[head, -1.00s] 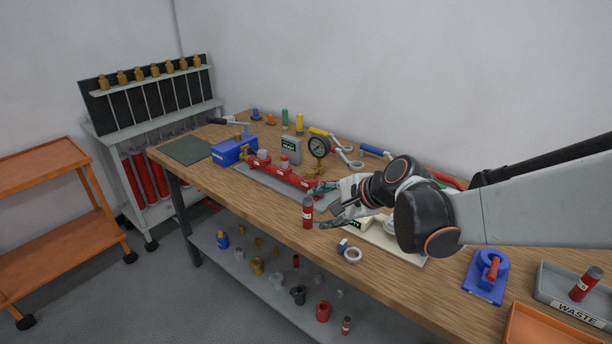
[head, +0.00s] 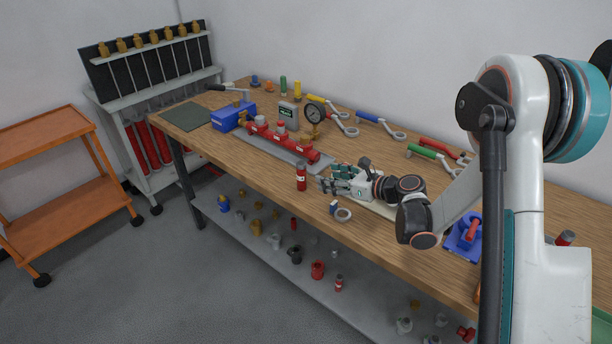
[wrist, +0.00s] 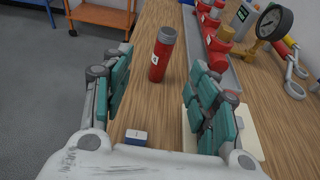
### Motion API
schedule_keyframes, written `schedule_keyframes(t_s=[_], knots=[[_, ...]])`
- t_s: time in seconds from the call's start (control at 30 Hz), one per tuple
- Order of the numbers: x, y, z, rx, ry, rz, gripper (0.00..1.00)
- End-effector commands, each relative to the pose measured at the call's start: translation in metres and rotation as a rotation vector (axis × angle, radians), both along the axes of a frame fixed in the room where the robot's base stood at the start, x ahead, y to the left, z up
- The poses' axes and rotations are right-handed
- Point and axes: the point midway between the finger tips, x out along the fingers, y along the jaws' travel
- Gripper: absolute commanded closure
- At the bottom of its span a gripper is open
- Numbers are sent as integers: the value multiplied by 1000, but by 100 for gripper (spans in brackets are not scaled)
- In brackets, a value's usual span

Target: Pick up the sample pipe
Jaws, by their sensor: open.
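The sample pipe looks to be the red cylinder with a grey cap and a white label (head: 301,179), standing upright on the wooden bench near its front edge. In the wrist view the red pipe (wrist: 160,60) stands ahead of the palm, near the tips, in the gap between the fingers. My gripper (head: 323,183) is open and empty, low over the bench just right of the pipe, pointing at it. In the wrist view the spread teal-padded fingers (wrist: 158,76) flank the pipe, with a visible gap on each side.
A red manifold (head: 282,143) on a grey tray lies behind the pipe, with a pressure gauge (head: 315,115). A small blue-and-white block (head: 334,207) and a grey ring (head: 343,215) lie near the front edge. A blue box (head: 232,117) stands left. Bench left of the pipe is clear.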

Motion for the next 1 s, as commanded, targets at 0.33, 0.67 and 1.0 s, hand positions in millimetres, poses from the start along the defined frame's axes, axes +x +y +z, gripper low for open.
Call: schedule_keyframes(t_s=[0.33,0.67,1.0], knots=[[37,47,-20,-4,-2,2,46],[51,62,-25,-5,-3,1,46],[81,91,-37,-3,-2,2,46]])
